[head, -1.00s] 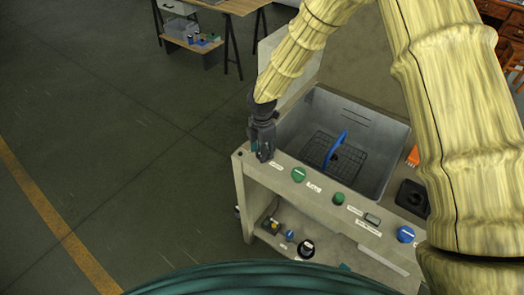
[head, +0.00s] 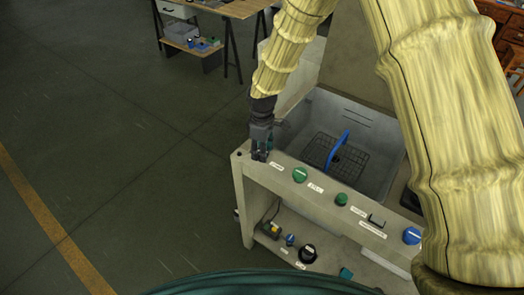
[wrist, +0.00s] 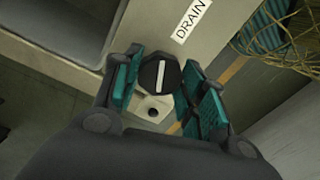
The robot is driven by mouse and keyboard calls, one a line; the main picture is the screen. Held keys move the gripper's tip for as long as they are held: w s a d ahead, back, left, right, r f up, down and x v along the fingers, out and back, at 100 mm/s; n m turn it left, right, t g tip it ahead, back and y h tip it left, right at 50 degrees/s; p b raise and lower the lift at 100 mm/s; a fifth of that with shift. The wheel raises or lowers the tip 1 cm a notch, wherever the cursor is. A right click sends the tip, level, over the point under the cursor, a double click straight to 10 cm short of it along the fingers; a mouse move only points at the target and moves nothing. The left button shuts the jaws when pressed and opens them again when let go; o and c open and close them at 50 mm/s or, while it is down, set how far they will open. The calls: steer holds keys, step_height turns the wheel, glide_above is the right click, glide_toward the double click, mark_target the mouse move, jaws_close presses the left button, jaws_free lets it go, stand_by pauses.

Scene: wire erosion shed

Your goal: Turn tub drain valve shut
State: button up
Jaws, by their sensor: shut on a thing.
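The drain valve is a round black knob (wrist: 160,75) with a white line, beside a DRAIN label (wrist: 192,18) in the wrist view. The line runs nearly upright in that view, tilted slightly. My gripper (wrist: 156,82) has its teal-padded fingers on both sides of the knob and is shut on it. In the head view my gripper (head: 261,152) is at the left end of the bench's front panel, pointing down, and hides the knob. The grey tub (head: 386,128) stands right behind, holding a wire basket with a blue handle (head: 337,148).
Along the panel are a green knob (head: 299,174), a smaller green knob (head: 341,199) and a blue knob (head: 411,236). A lower shelf holds several small items, including a black round one (head: 307,253). Open floor lies left. A table (head: 230,8) stands at the back.

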steer(key=m, duration=0.4)
steer(key=shift+m+b, duration=0.3)
steer(key=shift+b, duration=0.1)
stand_by(0.4)
steer(key=o, duration=1)
steer(key=shift+a, duration=0.1)
steer(key=shift+o, duration=0.2)
step_height(320, 180, up, 12)
